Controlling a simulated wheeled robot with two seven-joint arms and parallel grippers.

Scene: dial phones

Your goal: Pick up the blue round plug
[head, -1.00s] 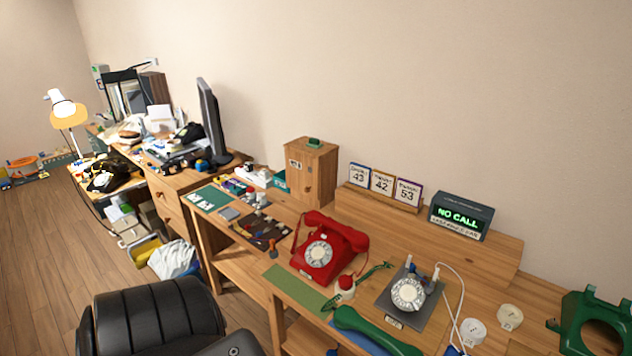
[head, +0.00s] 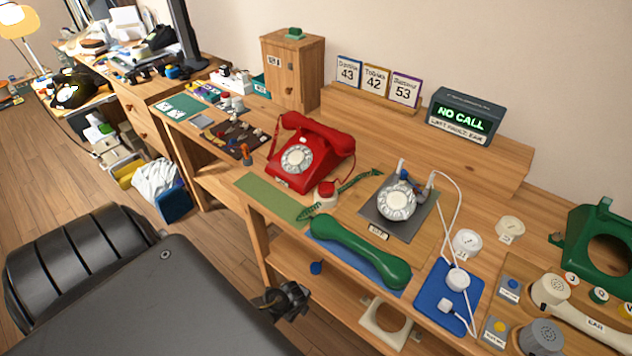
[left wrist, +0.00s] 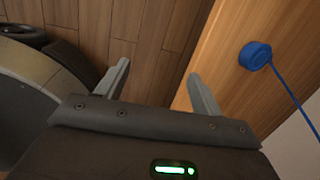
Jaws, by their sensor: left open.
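The blue round plug (left wrist: 255,56) shows in the left wrist view as a short blue disc with a thin blue cord running to the lower right. It lies on a light wooden surface, to the right of my left gripper's fingers. My left gripper (left wrist: 158,72) is open, with nothing between its two grey fingers. In the head view a blue round piece (head: 316,268), which looks like the same plug, shows low down below the bench's front edge. I cannot make out my left gripper's fingers in the head view. My right gripper is not in view.
The bench holds a red dial phone (head: 310,152), a green handset (head: 362,250), a white dial (head: 396,203) on a grey plate and a blue mat (head: 436,297). The bench edge overhangs the lower shelf.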

